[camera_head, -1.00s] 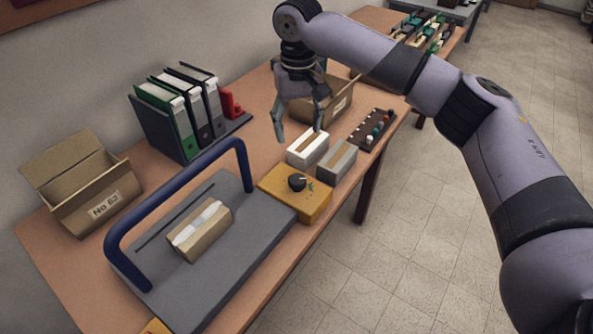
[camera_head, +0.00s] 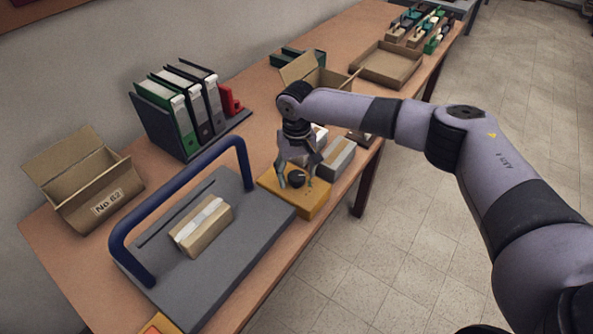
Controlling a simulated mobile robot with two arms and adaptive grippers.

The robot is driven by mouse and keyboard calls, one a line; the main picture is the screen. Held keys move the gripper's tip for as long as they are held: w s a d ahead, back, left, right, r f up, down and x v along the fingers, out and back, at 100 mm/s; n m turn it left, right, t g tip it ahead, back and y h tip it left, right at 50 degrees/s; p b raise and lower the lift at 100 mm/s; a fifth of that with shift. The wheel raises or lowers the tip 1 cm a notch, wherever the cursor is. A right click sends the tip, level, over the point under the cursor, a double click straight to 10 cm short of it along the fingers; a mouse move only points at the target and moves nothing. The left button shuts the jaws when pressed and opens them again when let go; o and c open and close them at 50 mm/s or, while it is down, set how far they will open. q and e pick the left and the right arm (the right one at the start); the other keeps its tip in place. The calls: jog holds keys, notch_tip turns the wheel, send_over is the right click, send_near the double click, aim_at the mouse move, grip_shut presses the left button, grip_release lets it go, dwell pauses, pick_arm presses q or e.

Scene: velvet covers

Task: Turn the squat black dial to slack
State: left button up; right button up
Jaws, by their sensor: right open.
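The squat black dial (camera_head: 296,178) sits on top of a yellow-orange box (camera_head: 306,203) at the table's front edge, right of the grey board. My right gripper (camera_head: 295,184) is open and points down, its fingers on either side of the dial. I cannot tell whether the fingers touch it. The markings on the box are too small to read, and the dial's pointer is not clear. My left gripper is not in view.
A grey board (camera_head: 235,262) with a blue hoop handle (camera_head: 182,192) and a taped parcel (camera_head: 203,226) lies left of the box. A grey box (camera_head: 336,158) stands close behind it. Binders (camera_head: 182,112) and open cartons (camera_head: 88,184) stand along the wall side.

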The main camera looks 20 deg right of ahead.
jog(key=shift+c, duration=0.3)
jog(key=c, duration=1.1)
